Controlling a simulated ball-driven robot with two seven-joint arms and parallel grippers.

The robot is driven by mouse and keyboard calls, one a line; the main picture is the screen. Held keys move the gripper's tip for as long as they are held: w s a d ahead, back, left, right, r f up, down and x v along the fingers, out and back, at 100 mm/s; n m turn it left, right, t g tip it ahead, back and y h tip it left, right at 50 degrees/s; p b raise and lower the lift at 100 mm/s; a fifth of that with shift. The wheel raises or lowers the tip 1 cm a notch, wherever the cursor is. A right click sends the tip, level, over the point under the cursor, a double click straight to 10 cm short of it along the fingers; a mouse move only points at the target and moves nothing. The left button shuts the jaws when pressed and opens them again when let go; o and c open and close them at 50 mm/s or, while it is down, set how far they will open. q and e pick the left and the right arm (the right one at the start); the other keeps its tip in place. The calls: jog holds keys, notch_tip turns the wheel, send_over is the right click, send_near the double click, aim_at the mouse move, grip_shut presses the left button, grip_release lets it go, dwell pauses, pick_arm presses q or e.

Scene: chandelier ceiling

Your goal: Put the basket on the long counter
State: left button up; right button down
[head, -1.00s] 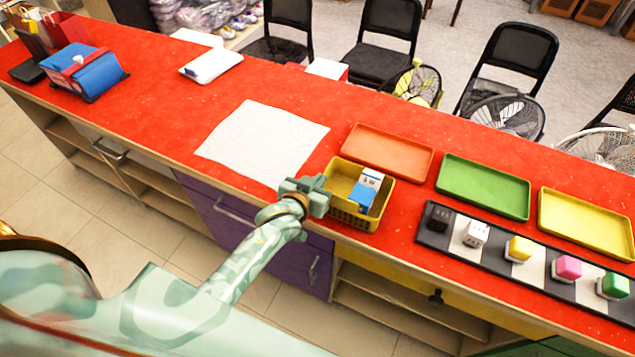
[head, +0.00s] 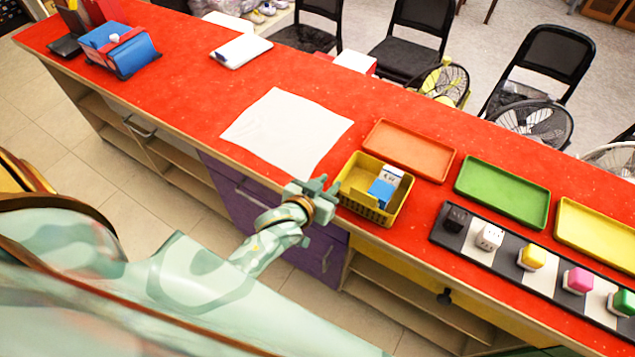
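The yellow basket (head: 396,201) appears to rest on the red top of the long counter (head: 222,92), close to its front edge. A blue and white carton (head: 384,188) stands inside it. My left gripper (head: 328,190) is at the basket's left side, very close to its wall. Its fingertips are small and partly hidden by the hand, so I cannot tell whether they grip the wall or are apart from it. My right gripper is not in view.
A white cloth (head: 287,130) lies left of the basket. Orange (head: 410,149), green (head: 503,191) and yellow (head: 598,232) trays lie to its right, behind a striped board (head: 503,261) with several coloured cubes. A blue holder (head: 120,50) stands at far left. Chairs and fans are behind.

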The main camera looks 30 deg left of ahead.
pick_arm(q)
jog(key=v, duration=0.5)
jog(key=shift+s+a+p, duration=0.1)
jog(key=shift+s+p, duration=0.05)
jog(key=shift+p, duration=0.2)
jog(key=s+f+m+g, duration=0.1)
jog(key=s+f+g, duration=0.2)
jog(key=s+f, duration=0.55)
jog(key=s+f+m+g, duration=0.1)
jog(key=s+f+g, duration=0.2)
jog(key=f, duration=1)
jog(key=s+a+f+g, duration=0.1)
jog(key=s+f+g, duration=0.1)
jog(key=s+f, duration=0.3)
jog(key=s+a+f+m+g+b, duration=0.1)
jog(key=s+f, duration=0.4)
jog(key=s, duration=0.7)
jog(key=s+a+f+g+b, duration=0.1)
jog(key=s+a+f+g, duration=0.1)
jog(key=s+f, duration=0.3)
jog(key=shift+s+f+m+g, duration=0.35)
jog(key=shift+s+g, duration=0.45)
jog(key=shift+s, duration=0.9)
